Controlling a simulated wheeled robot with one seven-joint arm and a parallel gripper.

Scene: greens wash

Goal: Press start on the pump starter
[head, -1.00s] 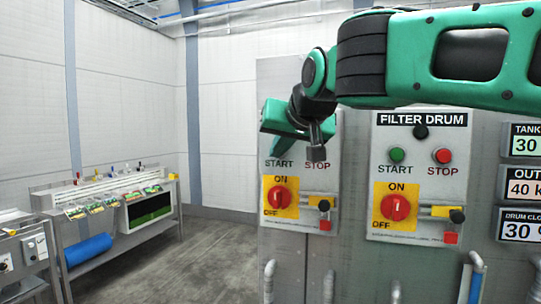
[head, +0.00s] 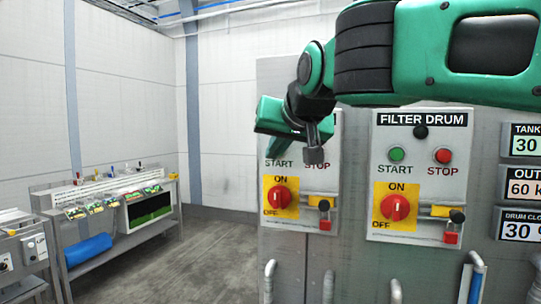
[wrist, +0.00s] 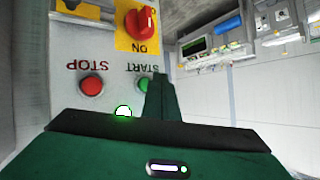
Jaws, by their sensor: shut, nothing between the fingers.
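The pump starter is the left grey panel (head: 328,215), with START and STOP labels and a red rotary switch (head: 279,197) on a yellow plate. My gripper (head: 272,150) is in front of its upper part, hiding the title and buttons in the head view. The wrist view shows the panel upside down, with a red STOP button (wrist: 91,86) and a green START button (wrist: 144,84). My shut, empty gripper (wrist: 158,80) is at the START button and partly covers it; I cannot tell whether it touches. A green lamp (wrist: 124,112) on the panel is lit.
The FILTER DRUM panel (head: 420,170) stands to the right, with its own START and STOP buttons. Displays (head: 525,188) are at the far right. A bench with a blue roll (head: 88,249) stands at the left. The floor between is clear.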

